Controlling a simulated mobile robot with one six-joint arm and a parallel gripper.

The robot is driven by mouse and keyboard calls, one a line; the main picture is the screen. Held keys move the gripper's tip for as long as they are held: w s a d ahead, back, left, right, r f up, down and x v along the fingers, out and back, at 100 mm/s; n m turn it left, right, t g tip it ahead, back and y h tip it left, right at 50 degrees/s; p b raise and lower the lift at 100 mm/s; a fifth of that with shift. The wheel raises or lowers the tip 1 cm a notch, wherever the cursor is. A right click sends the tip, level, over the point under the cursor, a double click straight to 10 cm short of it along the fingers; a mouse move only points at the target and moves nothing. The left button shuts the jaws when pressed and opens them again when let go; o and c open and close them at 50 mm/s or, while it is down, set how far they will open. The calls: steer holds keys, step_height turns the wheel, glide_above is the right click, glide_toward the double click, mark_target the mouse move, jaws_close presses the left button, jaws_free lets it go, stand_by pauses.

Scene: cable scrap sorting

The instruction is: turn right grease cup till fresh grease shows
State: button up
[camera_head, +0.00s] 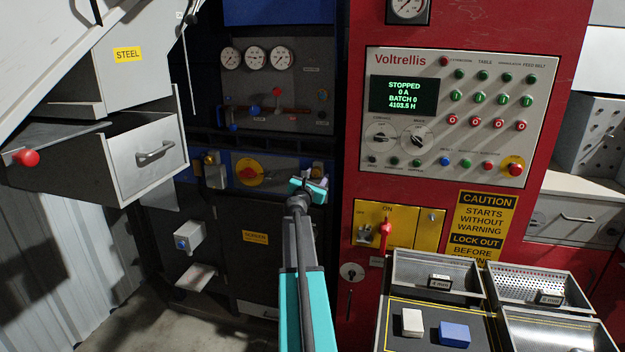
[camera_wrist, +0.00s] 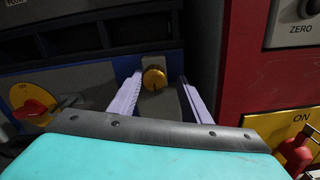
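The right grease cup is a round brass cap (camera_wrist: 154,78) on a grey block, with a dark mark on its face, in the wrist view. My gripper (camera_wrist: 160,80) is open, with one pale lilac finger on each side of the cap. Gaps show between the fingers and the cap; I cannot tell how far the fingertips reach past it. In the head view my gripper (camera_head: 308,188) is at the dark machine's right end and partly covers the right cup. The left grease cup (camera_head: 209,158) is brass too. I see no grease at the right cap.
A red rotary switch on a yellow disc (camera_head: 249,171) is left of my gripper. The red cabinet's control panel (camera_head: 452,115) reads STOPPED. A yellow isolator plate (camera_head: 399,226) with a red handle is at right. Sorting bins (camera_head: 436,272) stand at the lower right.

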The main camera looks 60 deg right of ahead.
steer(key=shift+w+a, duration=0.1)
steer(key=shift+w, duration=0.1)
steer(key=shift+a, duration=0.45)
steer(key=shift+s+b+v, duration=0.1)
steer(key=shift+b+v, duration=0.6)
steer(key=shift+v, duration=2.5)
steer(key=shift+s+b+v, duration=0.15)
steer(key=shift+b+v, duration=0.55)
steer(key=shift+v, duration=2.55)
